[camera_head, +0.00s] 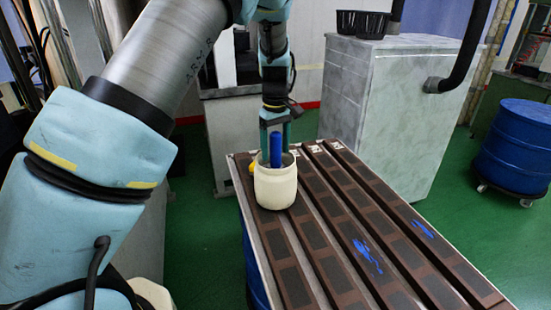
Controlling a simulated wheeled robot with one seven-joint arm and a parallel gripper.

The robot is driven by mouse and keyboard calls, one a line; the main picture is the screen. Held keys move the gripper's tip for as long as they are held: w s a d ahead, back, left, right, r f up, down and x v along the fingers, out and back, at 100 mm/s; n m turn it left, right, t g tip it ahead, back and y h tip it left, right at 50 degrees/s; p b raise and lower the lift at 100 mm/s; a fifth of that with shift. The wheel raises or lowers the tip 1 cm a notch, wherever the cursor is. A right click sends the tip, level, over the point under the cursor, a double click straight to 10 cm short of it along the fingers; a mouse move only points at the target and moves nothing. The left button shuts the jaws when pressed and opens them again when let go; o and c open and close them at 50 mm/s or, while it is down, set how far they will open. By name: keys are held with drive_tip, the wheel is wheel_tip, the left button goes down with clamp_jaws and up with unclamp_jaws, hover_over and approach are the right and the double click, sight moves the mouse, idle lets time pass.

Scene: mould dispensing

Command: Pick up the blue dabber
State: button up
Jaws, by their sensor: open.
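The blue dabber (276,148) stands upright in a cream-coloured jar (273,190), with its blue handle sticking out above the rim. Its lower part is hidden inside the jar. The jar stands near the far left end of the table. My gripper (276,130) points down from above at the top of the handle. Its fingers are open, one to each side of the handle as seen here. Whether they touch the handle, I cannot tell.
The table holds several long brown mould strips (345,215). Blue smears (366,256) mark two of them. Something yellow (252,167) shows at the jar's left. A grey cabinet (385,120) with black trays (362,23) stands behind. A blue drum (515,145) is at the right.

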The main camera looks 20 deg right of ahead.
drive_tip(key=shift+f, duration=0.2)
clamp_jaws()
idle(0.5)
